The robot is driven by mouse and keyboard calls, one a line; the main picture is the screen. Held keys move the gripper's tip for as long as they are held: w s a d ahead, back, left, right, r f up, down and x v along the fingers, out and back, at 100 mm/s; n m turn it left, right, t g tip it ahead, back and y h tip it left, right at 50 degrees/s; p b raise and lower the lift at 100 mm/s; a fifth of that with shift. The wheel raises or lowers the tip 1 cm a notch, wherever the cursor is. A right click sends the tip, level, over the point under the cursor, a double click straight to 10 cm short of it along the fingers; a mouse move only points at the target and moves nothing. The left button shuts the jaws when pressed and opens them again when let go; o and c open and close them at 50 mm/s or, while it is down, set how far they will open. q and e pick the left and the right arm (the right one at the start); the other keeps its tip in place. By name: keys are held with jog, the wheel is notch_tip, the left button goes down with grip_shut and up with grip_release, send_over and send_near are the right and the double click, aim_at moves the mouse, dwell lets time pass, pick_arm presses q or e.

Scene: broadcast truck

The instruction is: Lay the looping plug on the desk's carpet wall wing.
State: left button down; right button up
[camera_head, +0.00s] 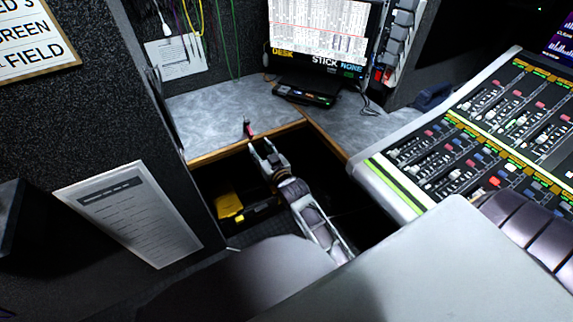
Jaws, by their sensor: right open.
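A small dark and red piece (248,128), which looks like the looping plug, shows at the front edge of the desk's left wing, beside the carpet wall. This wing (205,112) has a grey mottled top and a wooden front edge. My right gripper (262,146) is open, just in front of that edge. Its fingertips are close to the small piece, and I cannot tell whether they touch it. Whether the piece rests on the desk top is also unclear. My left gripper is not in view.
A monitor (318,30) and a dark keypad (304,94) stand at the back of the desk. A mixing console (480,130) fills the right. A yellow item (229,206) lies in the dark space below. The left wing's top is mostly clear.

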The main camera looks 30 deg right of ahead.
jog(key=s+a+f+n+g, duration=0.1)
jog(key=s+f+g, duration=0.3)
jog(key=s+f, duration=0.4)
jog(key=s+a+f+g, duration=0.1)
jog(key=s+f+g, duration=0.4)
jog(key=f, duration=0.5)
jog(key=s+f+g, duration=0.3)
jog(key=s+f, duration=0.1)
jog(key=s, duration=0.5)
jog(key=s+f+n+g, duration=0.1)
jog(key=s+f+g, duration=0.2)
jog(key=s, duration=0.6)
jog(key=shift+s+a+f+g, duration=0.2)
jog(key=shift+a+f+g, duration=0.1)
jog(key=shift+a+f, duration=0.25)
jog(key=shift+d, duration=0.1)
